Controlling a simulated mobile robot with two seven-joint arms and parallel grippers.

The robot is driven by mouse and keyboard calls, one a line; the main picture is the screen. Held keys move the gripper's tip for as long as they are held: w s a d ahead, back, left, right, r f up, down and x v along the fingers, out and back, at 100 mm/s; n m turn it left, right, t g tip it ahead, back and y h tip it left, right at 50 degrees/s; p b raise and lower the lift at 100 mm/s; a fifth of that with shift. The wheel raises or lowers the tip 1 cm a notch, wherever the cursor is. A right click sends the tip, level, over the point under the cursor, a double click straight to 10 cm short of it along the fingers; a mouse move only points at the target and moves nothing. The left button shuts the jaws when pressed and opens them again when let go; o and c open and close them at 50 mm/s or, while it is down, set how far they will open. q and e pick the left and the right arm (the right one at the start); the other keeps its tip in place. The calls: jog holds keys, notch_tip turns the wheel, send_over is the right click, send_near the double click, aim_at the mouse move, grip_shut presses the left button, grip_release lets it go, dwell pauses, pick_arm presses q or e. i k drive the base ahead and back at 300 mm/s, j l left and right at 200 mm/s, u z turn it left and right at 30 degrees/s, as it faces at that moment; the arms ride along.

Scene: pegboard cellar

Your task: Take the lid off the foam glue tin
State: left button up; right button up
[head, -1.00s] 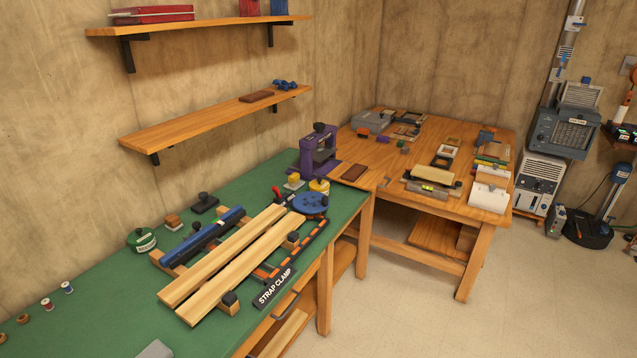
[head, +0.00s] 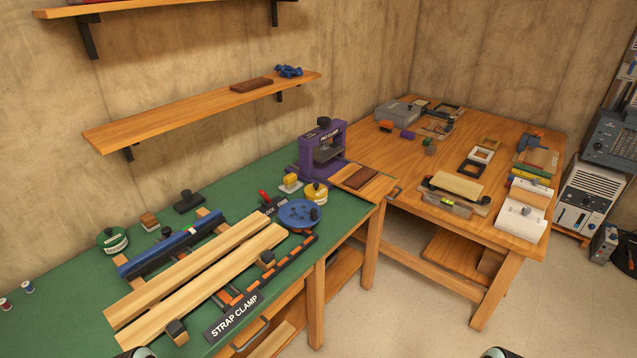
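Two round tins stand on the green bench top. The labels are too small to read, so I cannot tell which tin is the foam glue. Both tins appear to have their lids on. Only small rounded parts of my arms show at the bottom edge; neither gripper's fingers are in view.
The green bench (head: 62,293) also holds long wooden boards (head: 205,280) in a strap clamp, a blue round tool (head: 299,214) and the purple clamp (head: 322,150). A wooden table (head: 400,165) with several items stands beyond. A shelf (head: 200,112) overhangs the bench's back.

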aim_at(316, 190)
jog(key=i+l+u, duration=0.1)
jog(key=i+l, duration=0.3)
jog(key=l, duration=0.25)
jog(key=i+l+u, duration=0.25)
jog(key=l, duration=0.4)
jog(key=i+l, duration=0.25)
jog(key=i+l+u, duration=0.15)
jog(key=l, duration=0.3)
